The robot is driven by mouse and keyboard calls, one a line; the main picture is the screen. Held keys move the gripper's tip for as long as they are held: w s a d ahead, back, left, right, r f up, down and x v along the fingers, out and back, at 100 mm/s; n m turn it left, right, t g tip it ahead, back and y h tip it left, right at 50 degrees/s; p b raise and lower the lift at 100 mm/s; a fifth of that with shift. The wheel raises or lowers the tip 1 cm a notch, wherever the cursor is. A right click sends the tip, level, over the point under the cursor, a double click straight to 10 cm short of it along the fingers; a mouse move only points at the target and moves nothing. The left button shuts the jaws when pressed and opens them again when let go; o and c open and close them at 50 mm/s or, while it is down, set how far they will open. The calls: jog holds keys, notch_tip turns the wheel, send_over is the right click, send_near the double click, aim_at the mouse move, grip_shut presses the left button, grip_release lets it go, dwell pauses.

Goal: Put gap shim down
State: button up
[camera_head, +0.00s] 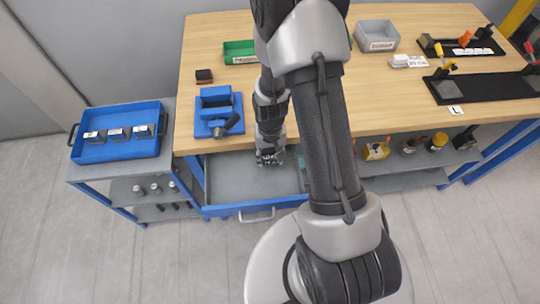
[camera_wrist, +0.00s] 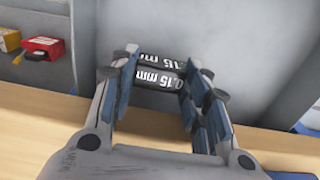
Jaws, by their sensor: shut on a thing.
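The gap shim (camera_wrist: 153,80) is a black piece with white "0.15 mm" lettering, seen in the wrist view. The lettering shows on two adjoining dark surfaces; I cannot tell whether these are two faces of one piece or two pieces. My gripper (camera_head: 268,160) is shut on it, with a finger on each side. In the head view my gripper is over the open grey drawer (camera_head: 230,180) under the bench, and the shim is too small to make out. I cannot tell whether the shim touches the drawer floor.
A blue tray (camera_head: 120,150) with several blocks stands on a cart at left. Red and yellow boxes (camera_wrist: 43,45) show at left in the wrist view.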

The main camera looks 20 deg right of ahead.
jog(key=shift+r, duration=0.1)
jog(key=o, duration=1.1)
